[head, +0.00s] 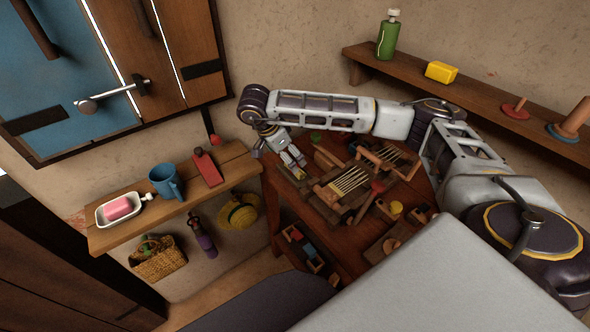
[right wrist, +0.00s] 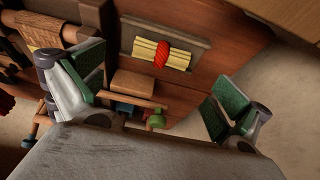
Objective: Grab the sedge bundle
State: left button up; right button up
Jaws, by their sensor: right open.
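The sedge bundle (right wrist: 147,48) is a short pale yellow bunch tied with a red band. In the right wrist view it lies in a shallow greyish tray or recess (right wrist: 193,44) on the brown wooden surface. My right gripper (right wrist: 158,98) is open and empty, its green-padded fingers wide apart. The bundle shows beyond the gap between them, apart from both fingers. In the head view my right gripper (head: 290,160) hangs over the left end of the cluttered table, and a small yellow patch just below it may be the bundle. My left gripper is not in view.
The table (head: 342,243) holds wooden frames with pale sticks (head: 349,181) and small pegs right of the gripper. A wooden block (right wrist: 133,83) lies near the left finger. A wall shelf (head: 120,231) at left carries a blue mug (head: 165,182) and soap dish.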

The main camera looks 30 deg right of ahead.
jog(key=shift+x, duration=1.1)
jog(key=shift+f, duration=0.1)
jog(key=shift+d+x, duration=0.25)
jog(key=shift+x, duration=2.3)
jog(key=shift+w, duration=0.1)
jog(key=c, duration=1)
